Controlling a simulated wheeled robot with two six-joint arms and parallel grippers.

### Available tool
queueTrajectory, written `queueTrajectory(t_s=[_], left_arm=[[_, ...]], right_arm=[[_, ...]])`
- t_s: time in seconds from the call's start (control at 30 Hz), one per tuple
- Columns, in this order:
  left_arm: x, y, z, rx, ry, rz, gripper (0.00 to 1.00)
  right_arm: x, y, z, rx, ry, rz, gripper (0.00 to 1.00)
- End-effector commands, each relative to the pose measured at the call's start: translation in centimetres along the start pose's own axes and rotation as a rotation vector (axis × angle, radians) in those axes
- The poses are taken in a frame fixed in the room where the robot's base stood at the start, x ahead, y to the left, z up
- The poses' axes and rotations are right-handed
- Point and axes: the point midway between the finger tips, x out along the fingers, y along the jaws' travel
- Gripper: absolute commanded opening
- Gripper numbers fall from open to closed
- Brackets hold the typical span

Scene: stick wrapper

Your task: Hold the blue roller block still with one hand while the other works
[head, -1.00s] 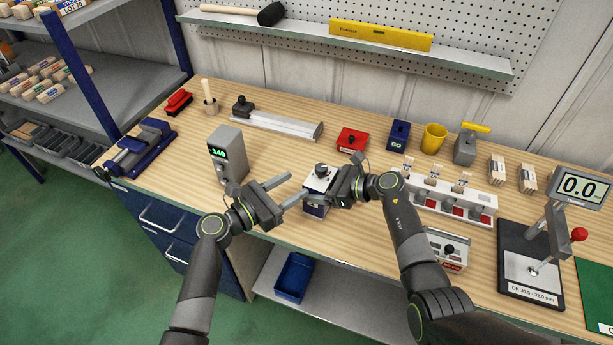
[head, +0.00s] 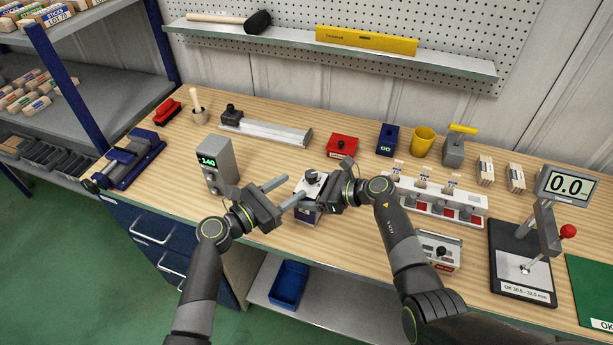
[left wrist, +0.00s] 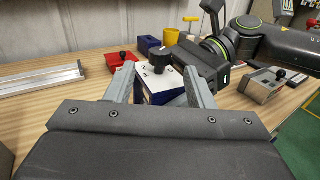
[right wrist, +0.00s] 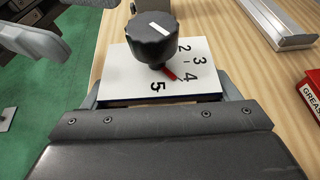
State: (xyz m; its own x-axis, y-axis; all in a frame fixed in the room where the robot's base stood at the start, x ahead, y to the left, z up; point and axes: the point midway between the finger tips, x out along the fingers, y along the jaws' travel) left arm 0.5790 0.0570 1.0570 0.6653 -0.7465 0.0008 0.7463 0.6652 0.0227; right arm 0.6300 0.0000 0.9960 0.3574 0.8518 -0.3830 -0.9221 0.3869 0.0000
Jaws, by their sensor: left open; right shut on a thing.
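The blue roller block (head: 307,187) stands on the bench near the front edge. It has dark blue sides, a white numbered top and a black knob; the right wrist view shows the white top (right wrist: 125,78) with a red pointer near the 4. My right gripper (head: 326,197) is shut on the block from the right. My left gripper (head: 289,190) is open just left of the block, fingers pointing at it. In the left wrist view the block (left wrist: 160,84) shows ahead between the open fingers; I cannot tell whether they touch it.
A grey box reading 140 (head: 217,165) stands to the left. A red block (head: 342,147), a blue GO block (head: 387,140) and a yellow cup (head: 423,142) stand behind. A white fixture (head: 437,202) and a gauge stand (head: 523,262) are to the right.

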Motion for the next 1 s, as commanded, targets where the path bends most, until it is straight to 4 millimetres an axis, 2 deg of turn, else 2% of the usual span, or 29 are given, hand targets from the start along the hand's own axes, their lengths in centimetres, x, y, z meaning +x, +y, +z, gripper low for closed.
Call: queueTrajectory(t_s=[0.03, 0.2, 0.4, 0.57, 0.83, 1.0], left_arm=[[1.3, -0.1, 0.1, -0.001, -0.002, -0.003, 0.48], [4.6, -0.1, 0.1, -0.002, -0.001, -0.003, 0.48], [6.8, 0.0, 0.0, -0.001, 0.0, -0.002, 0.48], [7.6, -0.1, 0.0, 0.0, 0.001, -0.001, 0.48], [7.6, -0.1, 0.0, 0.0, 0.001, -0.001, 0.48], [7.6, 0.0, 0.0, 0.0, 0.001, -0.001, 0.28]], right_arm=[[0.0, 0.0, 0.1, 0.0, -0.001, 0.001, 0.32], [0.0, 0.0, 0.1, 0.0, -0.001, 0.0, 0.32], [0.0, 0.0, 0.1, 0.0, -0.001, 0.0, 0.32], [0.0, 0.0, 0.1, 0.0, -0.001, 0.0, 0.32], [0.0, 0.0, 0.1, 0.0, -0.001, 0.0, 0.32], [0.0, 0.0, 0.1, 0.0, -0.001, 0.0, 0.32]])
